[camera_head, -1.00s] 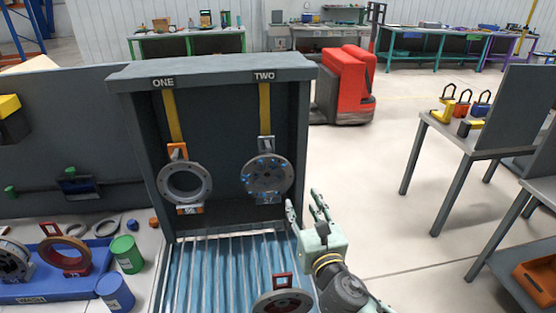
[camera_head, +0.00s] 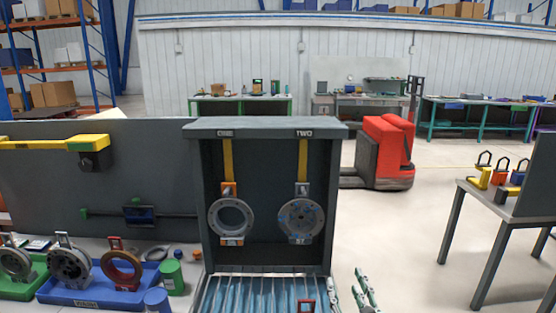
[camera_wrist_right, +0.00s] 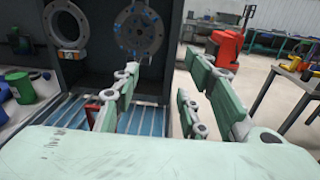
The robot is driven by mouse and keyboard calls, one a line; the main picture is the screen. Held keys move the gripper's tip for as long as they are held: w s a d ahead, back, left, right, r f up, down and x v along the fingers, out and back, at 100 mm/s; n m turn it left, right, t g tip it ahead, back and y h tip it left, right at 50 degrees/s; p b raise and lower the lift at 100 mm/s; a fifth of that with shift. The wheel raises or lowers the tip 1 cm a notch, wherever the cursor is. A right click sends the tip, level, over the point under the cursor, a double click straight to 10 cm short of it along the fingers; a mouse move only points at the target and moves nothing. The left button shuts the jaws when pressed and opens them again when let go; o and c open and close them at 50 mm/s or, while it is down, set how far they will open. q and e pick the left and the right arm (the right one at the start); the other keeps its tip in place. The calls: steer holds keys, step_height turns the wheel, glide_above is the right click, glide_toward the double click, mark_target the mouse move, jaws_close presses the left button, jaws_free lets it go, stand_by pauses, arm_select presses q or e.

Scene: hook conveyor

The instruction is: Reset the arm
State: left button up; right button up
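My right gripper (camera_head: 348,287) shows at the bottom edge of the head view, in front of the cabinet's lower right corner. In the right wrist view its fingers (camera_wrist_right: 160,75) are spread apart with nothing between them. My left gripper is in neither view. The dark cabinet (camera_head: 264,128) has two hanging places marked ONE and TWO. A plain grey ring (camera_head: 213,219) hangs under ONE and a grey disc with blue marks (camera_head: 300,218) hangs under TWO, both clear of my gripper.
A ribbed blue conveyor (camera_head: 240,293) runs out below the cabinet; a red handle (camera_head: 307,305) shows on it. Blue tray (camera_head: 95,296), green tray (camera_head: 22,290) and cans (camera_head: 172,277) stand left. A table with padlocks (camera_head: 485,177) stands right. Floor between is clear.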

steer(key=s+d+f+m+g+h, duration=0.1)
steer(key=s+d+f+m+g, duration=0.25)
steer(key=s+f+m, duration=0.55)
steer(key=s+d+f+m+g+h, duration=0.2)
steer(key=s+f+m+g, duration=0.35)
steer(key=m, duration=0.65)
steer(key=s+f+m+g+y, duration=0.1)
steer(key=s+f+m+g, duration=0.2)
steer(key=s+m, duration=0.5)
steer(key=s+f+m+g+y, duration=0.1)
steer(key=s+f+m+g, duration=0.15)
steer(key=s+m, duration=0.6)
steer(key=s+f+n+g, duration=0.1)
steer(key=s+f+n, duration=0.1)
steer(key=f, duration=1.2)
steer(key=s+f+n, duration=0.1)
steer(key=s+f, duration=0.1)
steer(key=f, duration=1.1)
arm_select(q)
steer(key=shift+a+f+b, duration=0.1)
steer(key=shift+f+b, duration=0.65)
arm_select(e)
steer(key=s+d+f+g, duration=0.1)
steer(key=s+d+f, duration=0.1)
steer(key=s+f, duration=1.4)
steer(key=shift+s+d+f, duration=0.2)
steer(key=shift+d+f, duration=0.05)
steer(key=shift+f, duration=0.05)
